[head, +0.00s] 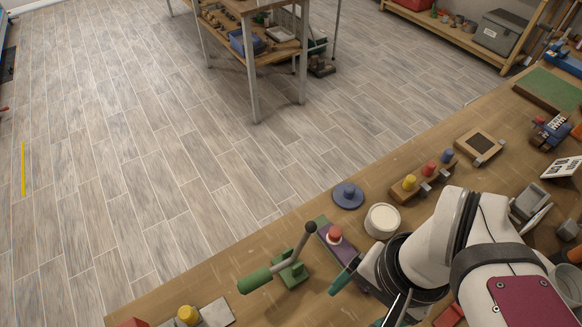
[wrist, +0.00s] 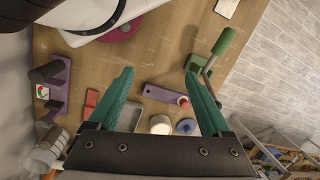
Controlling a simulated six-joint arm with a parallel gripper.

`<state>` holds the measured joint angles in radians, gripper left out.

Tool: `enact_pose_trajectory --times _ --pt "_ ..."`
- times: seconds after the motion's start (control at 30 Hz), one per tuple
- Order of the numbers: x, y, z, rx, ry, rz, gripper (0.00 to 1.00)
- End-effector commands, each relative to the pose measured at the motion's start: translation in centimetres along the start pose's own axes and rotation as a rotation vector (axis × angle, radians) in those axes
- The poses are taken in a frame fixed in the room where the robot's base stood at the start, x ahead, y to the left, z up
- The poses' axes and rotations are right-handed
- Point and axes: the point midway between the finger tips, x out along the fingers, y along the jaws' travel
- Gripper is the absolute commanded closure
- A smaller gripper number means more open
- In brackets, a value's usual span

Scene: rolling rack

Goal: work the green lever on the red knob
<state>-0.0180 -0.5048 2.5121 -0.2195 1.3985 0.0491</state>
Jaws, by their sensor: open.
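The green lever (head: 290,268) stands on the bench with a green base, a grey shaft, a dark ball end and a green grip pointing left. It also shows in the wrist view (wrist: 222,46), at the upper right beside one fingertip. The red knob (head: 335,233) sits on a purple plate just right of the lever. In the wrist view the red knob (wrist: 183,101) lies between the fingers, on the right side. My gripper (wrist: 158,76) is open and empty, with two teal fingers. In the head view one teal finger shows near the purple plate; the other is mostly hidden by my arm.
A white round tub (head: 382,221) and a blue disc knob (head: 348,195) stand close behind. A wooden block with yellow, red and blue knobs (head: 424,177) is to the right. A yellow knob (head: 187,315) is at the front left. The bench edge runs behind the lever.

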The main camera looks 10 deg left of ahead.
Motion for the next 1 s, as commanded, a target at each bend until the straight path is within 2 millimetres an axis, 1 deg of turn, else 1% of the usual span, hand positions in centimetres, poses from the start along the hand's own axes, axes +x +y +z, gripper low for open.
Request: enact_pose_trajectory --times 0.03,0.07,0.1,0.17,0.2,0.27,0.3,0.4,0.47,0.53,0.63,0.73,0.77,0.87,1.0 --pt "-0.5 -1.6 -0.8 0.016 -0.037 0.016 0.29" --pt "-0.9 -3.0 -1.4 0.037 -0.066 0.03 0.31" --pt "-1.1 -5.2 -2.3 0.072 -0.108 0.055 0.31" --pt "-0.8 -8.9 -3.4 0.128 -0.167 0.104 0.31" --pt "-0.2 -11.4 -3.8 0.164 -0.2 0.139 0.31" --pt "1.1 -14.6 -4.0 0.214 -0.237 0.193 0.31" --pt "2.1 -16.4 -4.0 0.245 -0.255 0.227 0.31" --pt "4.1 -19.4 -3.6 0.296 -0.279 0.287 0.31" --pt "4.7 -20.2 -3.4 0.314 -0.284 0.304 0.31" --pt "4.9 -20.6 -3.3 0.322 -0.285 0.311 0.31" --pt "5.1 -20.4 -3.3 0.323 -0.286 0.311 0.31" --pt "6.2 -20.1 -2.9 0.321 -0.287 0.313 0.31" --pt "6.8 -19.9 -2.6 0.321 -0.287 0.313 0.31" --pt "9.5 -19.1 -1.7 0.32 -0.287 0.316 0.31" --pt "13.4 -18.0 -0.3 0.321 -0.287 0.315 0.31"
